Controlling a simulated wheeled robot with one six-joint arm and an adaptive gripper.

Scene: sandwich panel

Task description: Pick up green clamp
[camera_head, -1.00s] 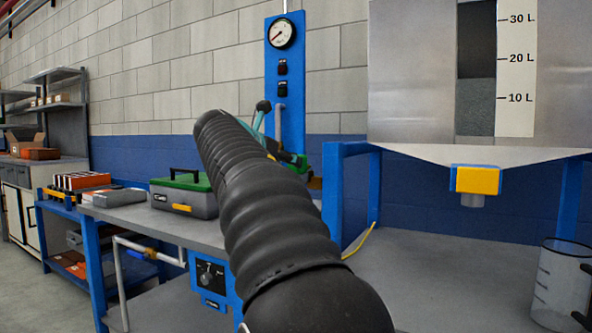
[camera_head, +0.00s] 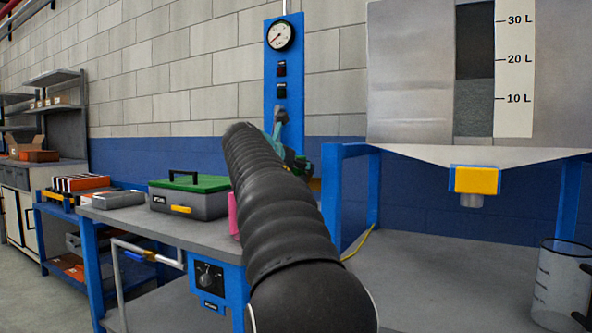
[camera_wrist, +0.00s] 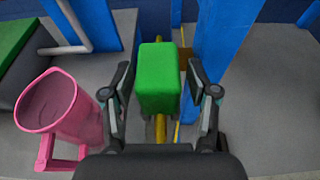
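The green clamp (camera_wrist: 158,78) shows in the wrist view as a green block with a yellow part below it. My gripper (camera_wrist: 160,82) is open around it, with one finger on each side. A narrow gap shows between the block and each finger, so I see no grip on it.
A pink mug-like container (camera_wrist: 62,105) stands close to the left finger. A blue post (camera_wrist: 222,45) rises close on the right. A green-lidded toolbox (camera_head: 190,196) sits on the grey bench. A clear beaker (camera_head: 562,285) stands at the far right.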

